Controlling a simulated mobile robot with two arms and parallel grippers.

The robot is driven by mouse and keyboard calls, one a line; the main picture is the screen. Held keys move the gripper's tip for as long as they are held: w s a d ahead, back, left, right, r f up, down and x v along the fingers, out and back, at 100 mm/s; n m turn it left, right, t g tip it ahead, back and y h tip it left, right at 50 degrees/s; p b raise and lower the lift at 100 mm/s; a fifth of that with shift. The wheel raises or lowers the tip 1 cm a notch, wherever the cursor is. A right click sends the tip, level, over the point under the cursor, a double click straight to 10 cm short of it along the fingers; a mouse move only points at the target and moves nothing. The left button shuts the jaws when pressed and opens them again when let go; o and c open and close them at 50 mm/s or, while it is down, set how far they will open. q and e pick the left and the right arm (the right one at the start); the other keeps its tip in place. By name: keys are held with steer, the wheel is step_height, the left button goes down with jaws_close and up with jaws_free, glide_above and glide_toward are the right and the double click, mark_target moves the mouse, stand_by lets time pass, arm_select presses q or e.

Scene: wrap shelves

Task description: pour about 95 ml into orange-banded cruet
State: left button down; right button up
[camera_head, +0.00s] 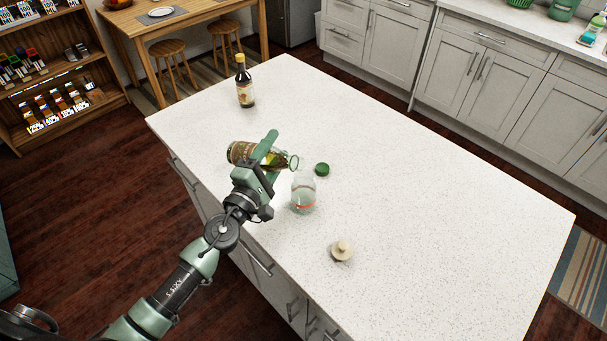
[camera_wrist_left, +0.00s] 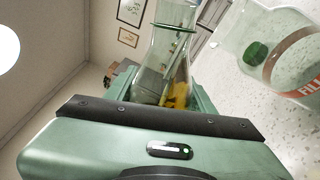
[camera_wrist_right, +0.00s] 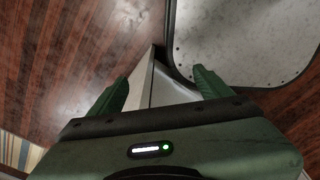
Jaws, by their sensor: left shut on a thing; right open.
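My left gripper (camera_head: 267,160) is shut on a labelled glass bottle (camera_head: 241,152), held nearly on its side above the counter. The bottle's neck points right, and its mouth is above and close to the orange-banded cruet (camera_head: 304,190). In the left wrist view the held bottle (camera_wrist_left: 170,50) shows yellowish liquid inside. The cruet is clear glass and stands upright; its band with fill lettering shows in the left wrist view (camera_wrist_left: 298,50). Whether any liquid is flowing or in the cruet cannot be told. My right gripper (camera_wrist_right: 160,85) is open and empty, away from the counter.
A green cap (camera_head: 322,169) lies just behind the cruet. A pale stopper (camera_head: 342,250) lies in front and to the right. A dark bottle (camera_head: 246,85) stands at the back left. The counter's right side (camera_head: 460,220) is clear.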

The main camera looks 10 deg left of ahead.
arm_select(q)
steer(key=shift+r+m+p, duration=0.85)
steer(key=shift+m, duration=0.35)
stand_by(0.8)
steer(key=shift+a+r, duration=0.1)
steer(key=shift+a, duration=0.1)
stand_by(0.6)
steer(key=shift+r+m+h+p, duration=0.3)
steer(key=shift+m+h+p, duration=0.1)
steer(key=shift+m+p, duration=0.15)
stand_by(3.3)
step_height(320, 180, down, 4)
steer(key=n+b, duration=0.1)
steer(key=b, duration=0.1)
steer(key=n+b, duration=0.2)
steer(key=shift+r+y, duration=0.25)
steer(key=shift+y, duration=0.15)
steer(key=shift+w+a+n, duration=0.1)
steer(key=shift+n, duration=0.65)
steer(key=shift+r, duration=0.25)
